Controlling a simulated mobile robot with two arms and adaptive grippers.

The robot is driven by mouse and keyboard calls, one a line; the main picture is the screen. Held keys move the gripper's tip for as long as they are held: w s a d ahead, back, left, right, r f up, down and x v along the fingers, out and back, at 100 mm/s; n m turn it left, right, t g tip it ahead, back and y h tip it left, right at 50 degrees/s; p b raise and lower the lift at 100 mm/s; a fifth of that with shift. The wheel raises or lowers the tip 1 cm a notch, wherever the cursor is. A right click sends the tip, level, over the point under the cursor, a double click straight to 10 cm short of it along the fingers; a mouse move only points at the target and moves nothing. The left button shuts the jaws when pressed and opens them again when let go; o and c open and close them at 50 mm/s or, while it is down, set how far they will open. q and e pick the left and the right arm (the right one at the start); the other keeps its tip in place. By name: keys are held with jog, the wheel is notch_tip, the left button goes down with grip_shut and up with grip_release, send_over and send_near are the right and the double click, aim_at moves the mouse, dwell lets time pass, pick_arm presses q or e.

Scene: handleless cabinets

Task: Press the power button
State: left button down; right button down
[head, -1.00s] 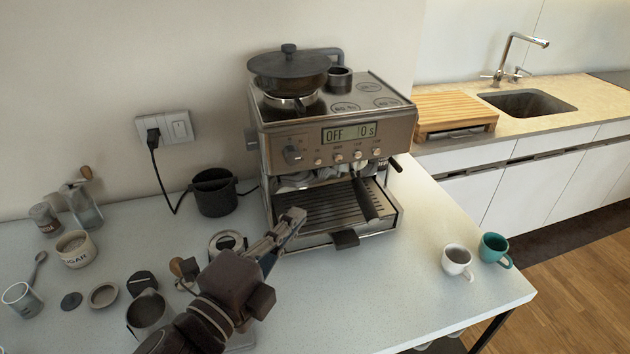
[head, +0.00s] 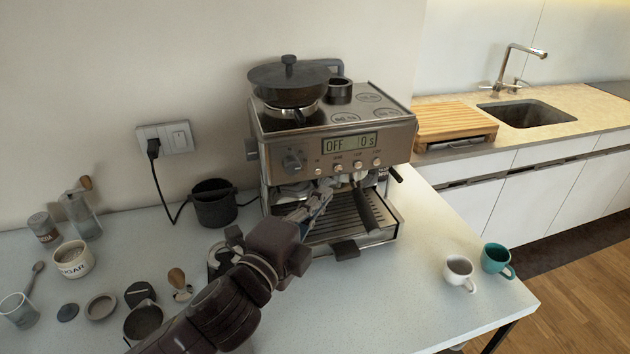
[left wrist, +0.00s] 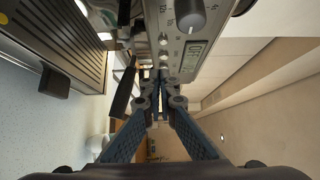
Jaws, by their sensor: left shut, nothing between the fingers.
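The espresso machine (head: 345,140) stands on the counter, and its display (head: 350,143) reads "OFF" and "0 s". A row of several small round buttons runs below the display; the leftmost button (head: 318,171) is probably the power button, but its label is too small to read. My left gripper (head: 325,186) is shut and empty, its tips just below this row at the machine's front. In the left wrist view the shut fingertips (left wrist: 161,75) overlap the line of buttons, near the display (left wrist: 194,55). I cannot tell whether they touch. My right gripper is out of view.
The black portafilter handle (head: 365,205) sticks out to the right of my gripper, above the drip tray (head: 335,222). A white cup (head: 458,272) and a teal cup (head: 496,259) stand at right.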

aim_at(318, 172)
pick_arm(q)
jog(key=w, duration=0.2)
jog(key=w+a+p, duration=0.1)
jog(key=w, duration=0.1)
jog(key=shift+w, duration=0.1)
